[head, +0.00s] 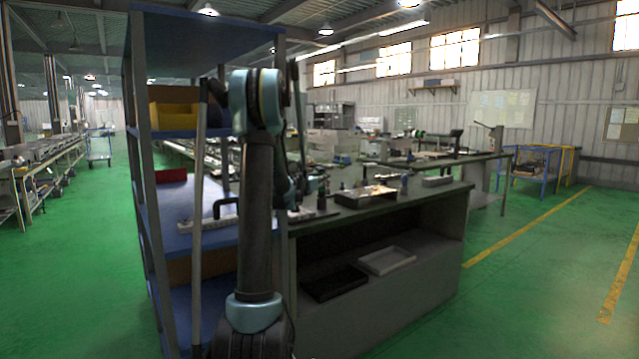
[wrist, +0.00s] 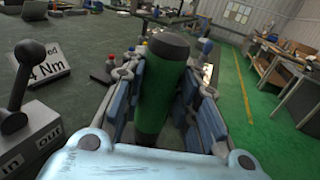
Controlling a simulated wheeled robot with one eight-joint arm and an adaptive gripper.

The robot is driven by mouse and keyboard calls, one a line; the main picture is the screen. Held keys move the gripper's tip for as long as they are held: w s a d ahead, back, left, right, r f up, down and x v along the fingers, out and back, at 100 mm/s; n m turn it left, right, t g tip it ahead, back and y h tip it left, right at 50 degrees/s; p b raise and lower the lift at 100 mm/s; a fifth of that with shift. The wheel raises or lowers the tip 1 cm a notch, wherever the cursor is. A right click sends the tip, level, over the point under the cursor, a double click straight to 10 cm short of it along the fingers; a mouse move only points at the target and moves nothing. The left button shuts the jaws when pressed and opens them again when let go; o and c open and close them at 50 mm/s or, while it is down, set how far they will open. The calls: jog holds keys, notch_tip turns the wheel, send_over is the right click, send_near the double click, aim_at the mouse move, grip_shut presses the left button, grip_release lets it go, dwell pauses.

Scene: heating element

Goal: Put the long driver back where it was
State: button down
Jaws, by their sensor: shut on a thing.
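My gripper (wrist: 160,75) is shut on the long driver (wrist: 160,100), seen in the wrist view as a thick green handle with a dark grey cap. The handle stands between the two blue-grey fingers, its capped end toward the top of the picture. The driver's shaft is hidden. In the head view my arm stands in front of the blue shelf and hides most of my gripper; I cannot make out the driver there. The place where the driver was cannot be told from these frames.
A dark-topped workbench (head: 425,194) carries a shallow tray (head: 365,197) and small items. A blue shelf unit (head: 200,48) stands at the left. Green floor is free at right.

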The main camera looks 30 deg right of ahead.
jog(key=c, duration=1.2)
grip_release()
jog(key=shift+f, duration=0.1)
jog(key=shift+c, duration=0.2)
jog(key=s+a+f+m+g+y, duration=0.1)
jog(key=s+a+m, duration=0.3)
jog(key=s+a, duration=0.4)
jog(key=s+a+f+m+g+y, duration=0.1)
jog(key=s+a+m, duration=0.3)
jog(key=a, duration=0.7)
jog(key=s+a+f+m+g+y, duration=0.1)
jog(key=s+a+f+m+y, duration=0.3)
jog(key=s+a+f, duration=0.3)
jog(key=s+a+f+m+g+y, duration=0.1)
jog(key=s+a+f+m+y, duration=0.4)
jog(key=s+a, duration=0.8)
jog(key=s+a+f+m+g+y, duration=0.2)
jog(key=s+a+f+m+y, duration=0.3)
jog(key=s+a+f, duration=0.4)
jog(key=s+a+m, duration=0.1)
jog(key=a, duration=0.3)
